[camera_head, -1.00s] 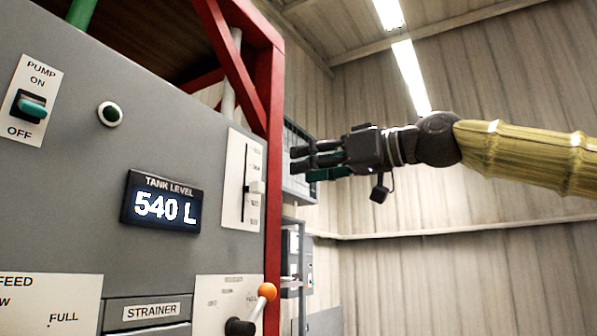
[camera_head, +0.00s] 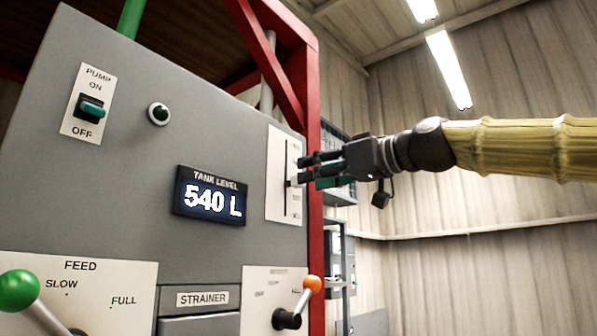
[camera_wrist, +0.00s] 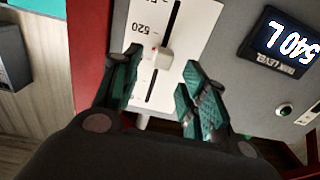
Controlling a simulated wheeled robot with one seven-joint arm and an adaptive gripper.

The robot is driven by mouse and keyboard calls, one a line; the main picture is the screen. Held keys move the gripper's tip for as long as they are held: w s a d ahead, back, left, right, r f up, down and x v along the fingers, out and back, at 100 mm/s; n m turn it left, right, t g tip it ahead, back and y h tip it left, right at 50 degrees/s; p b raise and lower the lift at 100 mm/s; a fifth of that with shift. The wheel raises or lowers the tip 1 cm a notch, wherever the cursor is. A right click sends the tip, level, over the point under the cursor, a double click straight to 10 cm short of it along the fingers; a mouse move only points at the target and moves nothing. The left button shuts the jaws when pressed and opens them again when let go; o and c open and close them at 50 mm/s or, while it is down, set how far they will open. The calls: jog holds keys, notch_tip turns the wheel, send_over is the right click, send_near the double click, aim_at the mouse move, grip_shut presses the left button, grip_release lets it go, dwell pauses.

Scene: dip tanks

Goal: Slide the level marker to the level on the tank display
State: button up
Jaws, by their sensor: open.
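The tank display (camera_head: 210,196) on the grey panel reads 540 L; it also shows at the upper right of the wrist view (camera_wrist: 283,42). To its right is a white scale plate (camera_head: 275,203) with a dark vertical slot. The level marker, a small pale block (camera_wrist: 157,57), sits on the slot in the wrist view, near the printed 520. My gripper (camera_head: 303,172) is at the scale's right side in the head view. In the wrist view its fingers (camera_wrist: 160,92) are open and spread either side of the slot, with the marker between and slightly beyond them, not gripped.
A pump switch (camera_head: 91,107) and a round green button (camera_head: 159,113) are on the panel's upper left. A green-knobbed feed lever (camera_head: 18,290) and an orange-knobbed lever (camera_head: 312,284) stick out below. A red frame post (camera_head: 314,240) stands beside the scale.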

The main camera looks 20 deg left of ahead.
aim_at(294, 182)
jog(key=shift+p+x, duration=0.8)
jog(key=shift+x, duration=1.65)
grip_shut()
